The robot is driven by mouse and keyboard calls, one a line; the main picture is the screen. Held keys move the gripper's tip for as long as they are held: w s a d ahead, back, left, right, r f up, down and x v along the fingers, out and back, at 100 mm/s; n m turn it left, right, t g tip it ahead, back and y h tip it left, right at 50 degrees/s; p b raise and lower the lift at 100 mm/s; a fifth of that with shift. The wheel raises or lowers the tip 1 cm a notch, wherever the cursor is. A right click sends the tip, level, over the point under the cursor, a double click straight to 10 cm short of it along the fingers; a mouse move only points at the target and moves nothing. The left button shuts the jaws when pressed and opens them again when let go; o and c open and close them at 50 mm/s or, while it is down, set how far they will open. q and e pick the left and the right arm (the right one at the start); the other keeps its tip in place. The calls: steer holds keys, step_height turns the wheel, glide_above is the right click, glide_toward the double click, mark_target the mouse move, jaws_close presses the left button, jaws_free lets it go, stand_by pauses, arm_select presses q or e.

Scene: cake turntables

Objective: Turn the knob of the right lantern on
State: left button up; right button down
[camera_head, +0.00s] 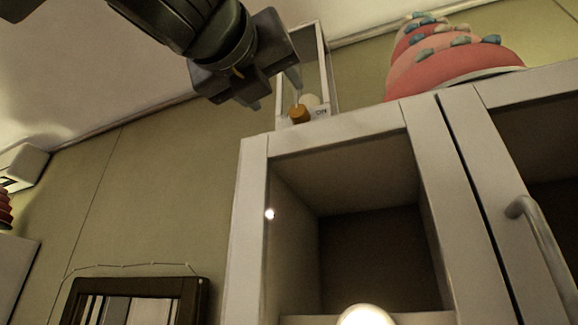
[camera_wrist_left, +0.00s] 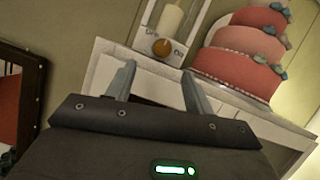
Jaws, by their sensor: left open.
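One lantern (camera_head: 324,68) with a pale frame stands on top of the white cabinet, partly behind my left gripper (camera_head: 275,92). Its round orange-brown knob (camera_head: 298,114) is low on the front, with an "ON" mark to its right. The left wrist view shows the knob (camera_wrist_left: 162,47) below a cream candle (camera_wrist_left: 171,19), with marks on both sides. My left gripper's fingers (camera_wrist_left: 158,70) are open and empty, pointing toward the knob, apparently not touching it. No second lantern shows. My right gripper is not in view.
A tiered pink and red cake (camera_head: 450,62) stands to the lantern's right on the white cabinet (camera_head: 330,138). The cabinet has an open compartment and a bar handle (camera_head: 540,245). A dark-framed picture (camera_head: 140,288) hangs at lower left.

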mark_target(297, 112)
arm_select(q)
steer(key=p+x, duration=0.2)
steer(key=x, duration=0.2)
steer(key=p+x, duration=0.3)
steer(key=x, duration=0.1)
steer(key=shift+w+d+r, duration=0.2)
steer(key=shift+d, duration=0.15)
steer(key=shift+w, duration=0.3)
steer(key=shift+s, duration=0.1)
steer(key=c, duration=1)
